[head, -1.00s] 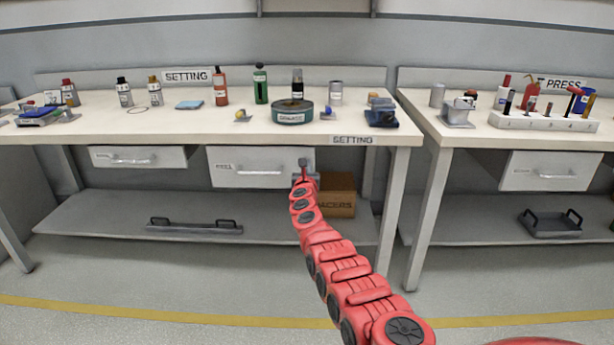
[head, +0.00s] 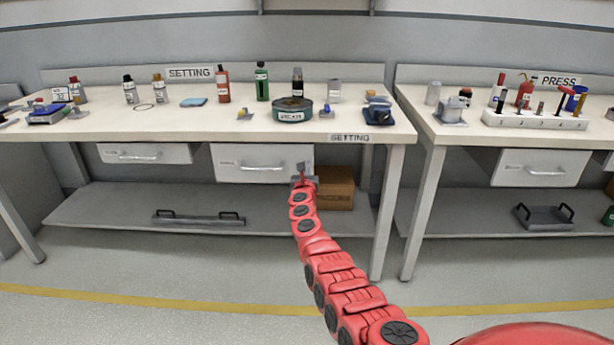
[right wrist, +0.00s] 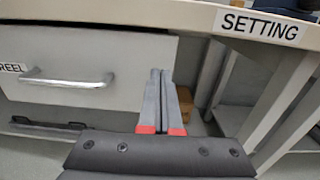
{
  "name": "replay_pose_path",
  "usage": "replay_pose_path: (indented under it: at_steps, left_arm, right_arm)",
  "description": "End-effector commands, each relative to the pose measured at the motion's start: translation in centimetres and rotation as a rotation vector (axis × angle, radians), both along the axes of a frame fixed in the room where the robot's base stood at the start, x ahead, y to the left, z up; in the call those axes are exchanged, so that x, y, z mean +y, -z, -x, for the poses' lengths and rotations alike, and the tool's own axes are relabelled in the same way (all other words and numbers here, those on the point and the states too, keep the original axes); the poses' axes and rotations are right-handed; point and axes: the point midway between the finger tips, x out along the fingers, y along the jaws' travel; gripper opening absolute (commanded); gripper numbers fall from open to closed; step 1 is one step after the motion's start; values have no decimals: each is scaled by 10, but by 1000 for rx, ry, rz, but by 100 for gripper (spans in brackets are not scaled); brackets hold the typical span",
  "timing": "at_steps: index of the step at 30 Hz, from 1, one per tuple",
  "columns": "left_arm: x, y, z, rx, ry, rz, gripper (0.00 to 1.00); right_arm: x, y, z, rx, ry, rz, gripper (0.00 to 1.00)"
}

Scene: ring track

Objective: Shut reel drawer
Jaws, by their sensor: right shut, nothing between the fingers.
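The reel drawer (head: 232,165) is a white drawer with a silver bar handle, under the left table in the head view. Its front also shows in the right wrist view (right wrist: 125,75), with a REEL label and a dark gap above its top edge. I cannot tell how far it stands out. My right gripper (head: 302,168) is shut and empty at the right end of the drawer front. In the right wrist view its fingertips (right wrist: 161,73) overlap the front's right edge; contact is unclear. My left gripper is not in view.
The SETTING tabletop (head: 220,122) above holds bottles, a round tin (head: 292,110) and small parts. A second drawer (head: 120,153) is to the left. A lower shelf (head: 110,205) carries a dark tray and a cardboard box (head: 336,190). A table leg (head: 393,215) stands right of my arm.

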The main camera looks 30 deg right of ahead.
Motion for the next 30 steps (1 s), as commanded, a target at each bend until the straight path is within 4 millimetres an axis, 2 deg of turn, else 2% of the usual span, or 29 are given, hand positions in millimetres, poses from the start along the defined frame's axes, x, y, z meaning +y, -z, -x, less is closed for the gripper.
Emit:
replay_pose_path:
  at_steps: [1, 5, 15, 22, 30]
  left_arm:
    - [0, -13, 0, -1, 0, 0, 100]
    - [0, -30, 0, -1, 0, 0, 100]
    - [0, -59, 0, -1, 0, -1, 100]
    - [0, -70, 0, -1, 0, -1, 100]
    - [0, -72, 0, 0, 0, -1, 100]
  right_arm:
    - [1, -2, 5, 3, 2, -6, 0]
    - [7, -2, 18, 1, 7, -11, 0]
    - [33, 3, 53, 4, 5, -11, 0]
    - [47, 5, 71, 5, 3, -11, 0]
    - [51, 4, 79, 2, 4, -6, 0]
